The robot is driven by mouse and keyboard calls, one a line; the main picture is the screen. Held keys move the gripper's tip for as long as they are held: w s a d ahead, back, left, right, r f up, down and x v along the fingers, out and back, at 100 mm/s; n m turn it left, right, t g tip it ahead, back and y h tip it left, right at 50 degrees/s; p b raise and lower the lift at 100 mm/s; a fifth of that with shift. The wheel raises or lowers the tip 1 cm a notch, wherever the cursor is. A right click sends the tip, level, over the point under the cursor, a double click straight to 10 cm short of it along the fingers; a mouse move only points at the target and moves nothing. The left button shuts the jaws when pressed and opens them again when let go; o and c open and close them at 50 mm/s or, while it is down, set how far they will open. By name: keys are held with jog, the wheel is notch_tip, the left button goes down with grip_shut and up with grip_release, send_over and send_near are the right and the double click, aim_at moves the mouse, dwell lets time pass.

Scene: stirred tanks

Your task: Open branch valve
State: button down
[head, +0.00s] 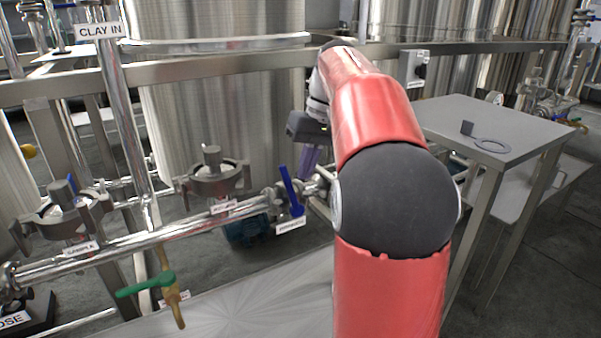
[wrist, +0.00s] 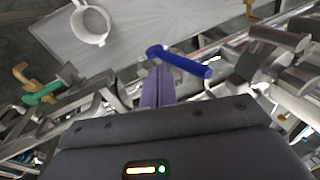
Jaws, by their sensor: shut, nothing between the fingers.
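A valve with a blue lever (head: 290,190) sits on the horizontal steel pipe in the head view, left of my arm. The lever stands steeply, tilted across the pipe. A small white label (head: 291,225) hangs below it, too small to read surely. In the wrist view the blue lever (wrist: 185,64) lies just beyond my fingertips. My gripper (wrist: 157,72) has its purple fingers together, with nothing between them. Its tips are close to the lever's left end; I cannot tell whether they touch. In the head view my gripper (head: 309,160) is partly hidden by my arm.
A green-handled tap (head: 147,285) hangs under the pipe at left. Clamp-like valves (head: 212,172) stand along the pipe. A white cup (wrist: 92,26) stands on a grey surface in the wrist view. A grey table (head: 480,118) is at right. Steel tanks (head: 215,120) stand behind.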

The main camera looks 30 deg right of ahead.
aim_at(288, 174)
jog(key=shift+w+a+f, duration=0.1)
jog(key=shift+a+f, duration=0.1)
jog(key=shift+a, duration=0.45)
jog(key=a+h, duration=0.2)
jog(key=shift+a+f+h, duration=0.1)
jog(key=shift+a+h, duration=0.2)
jog(key=shift+a, duration=0.5)
jog(key=shift+a+f, duration=0.25)
jog(key=shift+a, duration=0.15)
jog(key=shift+r, duration=0.1)
